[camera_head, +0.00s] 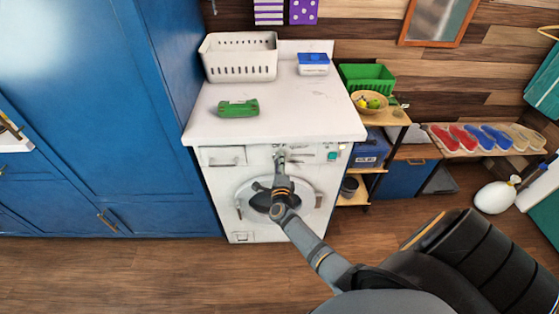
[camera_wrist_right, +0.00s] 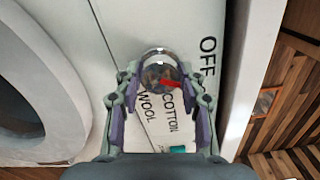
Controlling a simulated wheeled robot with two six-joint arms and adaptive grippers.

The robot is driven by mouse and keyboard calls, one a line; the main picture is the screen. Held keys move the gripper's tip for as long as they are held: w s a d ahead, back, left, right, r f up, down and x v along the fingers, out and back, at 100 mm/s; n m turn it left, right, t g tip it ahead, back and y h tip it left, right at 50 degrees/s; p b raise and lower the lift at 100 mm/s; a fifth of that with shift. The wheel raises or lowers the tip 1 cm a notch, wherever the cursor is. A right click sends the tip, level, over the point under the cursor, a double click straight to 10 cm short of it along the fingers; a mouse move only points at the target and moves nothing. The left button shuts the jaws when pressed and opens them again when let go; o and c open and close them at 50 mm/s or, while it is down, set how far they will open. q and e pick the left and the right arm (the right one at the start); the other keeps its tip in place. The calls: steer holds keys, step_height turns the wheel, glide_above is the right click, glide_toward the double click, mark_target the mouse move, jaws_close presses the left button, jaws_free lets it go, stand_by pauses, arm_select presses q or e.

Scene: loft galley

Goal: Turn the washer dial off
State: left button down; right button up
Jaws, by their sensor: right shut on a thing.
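The white washer (camera_head: 222,190) stands against the blue cabinet, with its round door below the control panel. My right gripper (camera_head: 280,162) reaches up to the panel in the head view and hides the dial there. In the right wrist view the silver round dial (camera_wrist_right: 158,56) sits between the fingertips of my right gripper (camera_wrist_right: 159,78), which is shut on it. The dial's red mark (camera_wrist_right: 169,84) lies on the side by the word COTTON. OFF and WOOL are printed around it. My left gripper is not in view.
A white basket (camera_head: 240,60), a green object (camera_head: 238,108) and a blue-lidded box (camera_head: 313,62) rest on the washer's white top. A wooden shelf (camera_head: 390,117) with a green crate stands right of the washer. The wooden floor in front is clear on the left.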

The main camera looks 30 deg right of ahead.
steer(key=shift+n+p, duration=1.15)
steer(key=shift+n, duration=1.55)
steer(key=shift+f, duration=0.1)
steer(key=o, duration=1.2)
steer(key=v, duration=1.2)
